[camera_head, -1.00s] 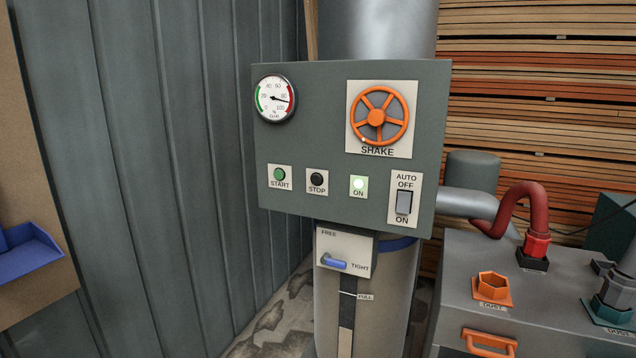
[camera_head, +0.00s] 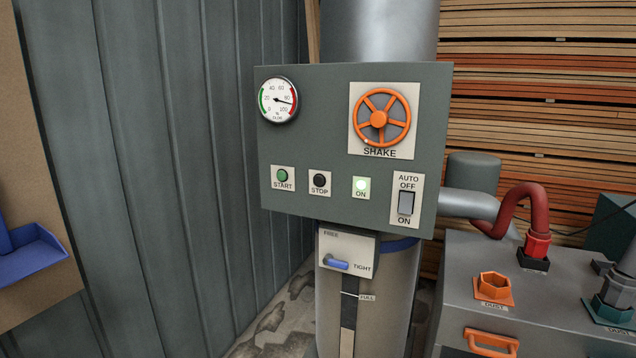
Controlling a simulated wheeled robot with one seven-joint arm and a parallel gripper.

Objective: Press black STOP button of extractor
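The extractor's grey-green control panel (camera_head: 330,135) faces me near the middle of the head view. The black STOP button (camera_head: 319,179) sits on a small white plate in the panel's lower row. The green START button (camera_head: 282,175) is to its left. My gripper is not in view, and nothing covers the STOP button.
An orange SHAKE wheel (camera_head: 380,119) and an AUTO/OFF/ON rocker switch (camera_head: 406,203) share the panel. Below is a FREE/TIGHT plate with a blue lever (camera_head: 336,263). A grey bench (camera_head: 540,305) with an orange dust port (camera_head: 493,288) stands at right. A corrugated wall (camera_head: 150,180) is at left.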

